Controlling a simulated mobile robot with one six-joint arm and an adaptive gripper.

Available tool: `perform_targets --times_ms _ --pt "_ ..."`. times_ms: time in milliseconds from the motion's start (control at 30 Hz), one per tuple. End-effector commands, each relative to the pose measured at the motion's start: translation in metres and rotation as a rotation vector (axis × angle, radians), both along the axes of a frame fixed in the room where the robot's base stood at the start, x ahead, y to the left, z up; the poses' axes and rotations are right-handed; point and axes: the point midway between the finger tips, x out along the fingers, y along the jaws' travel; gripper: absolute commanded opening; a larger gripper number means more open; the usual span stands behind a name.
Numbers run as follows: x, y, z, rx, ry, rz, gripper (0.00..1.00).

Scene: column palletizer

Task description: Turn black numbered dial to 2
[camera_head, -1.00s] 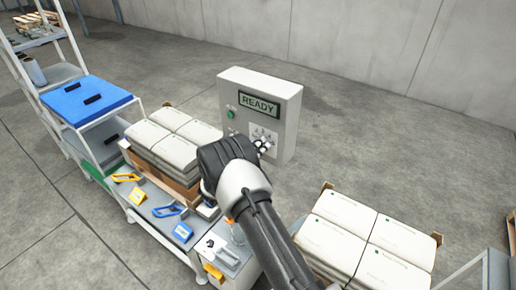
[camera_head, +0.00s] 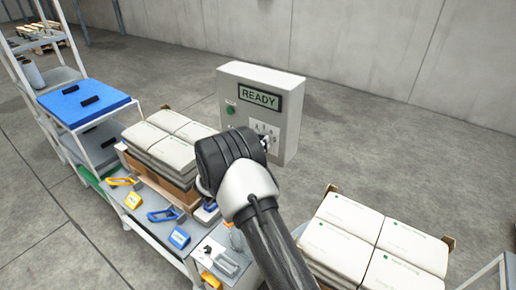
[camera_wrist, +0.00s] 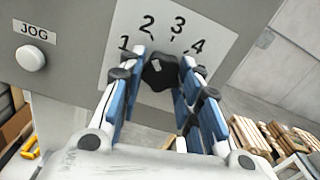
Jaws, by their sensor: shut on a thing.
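The black numbered dial (camera_wrist: 160,72) is on a white plate (camera_wrist: 200,22) marked 1, 2, 3 and 4, on the front of a grey cabinet (camera_head: 288,130). In the wrist view a small pale mark shows on the dial left of its middle, below the 2; its exact pointing is hard to tell. My gripper (camera_wrist: 161,66) is shut on the dial, one finger at its left side and one at its right. In the head view my dark wrist hides the dial, and only a bit of my gripper (camera_head: 266,142) shows at the cabinet.
The cabinet has a READY screen (camera_head: 258,98) and a green button (camera_head: 231,110). A white JOG button (camera_wrist: 30,58) is left of the dial plate. Stacked white sacks stand left (camera_head: 170,135) and right (camera_head: 340,235). Tools lie on a low bench (camera_head: 150,205).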

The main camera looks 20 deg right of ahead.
Motion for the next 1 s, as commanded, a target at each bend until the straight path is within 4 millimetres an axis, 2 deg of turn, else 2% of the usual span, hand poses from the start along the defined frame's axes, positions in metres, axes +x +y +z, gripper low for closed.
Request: perform_targets --times_ms 567,600,900,1000 --pt "0.0001 0.0001 0.0006 0.022 -0.033 0.000 0.08" --pt "0.0001 0.0000 0.0005 0.021 -0.032 0.000 0.33" --pt "0.0001 0.0001 0.0003 0.021 -0.032 0.000 0.53" --pt "0.0001 0.0001 0.0002 0.021 -0.032 0.000 0.54"
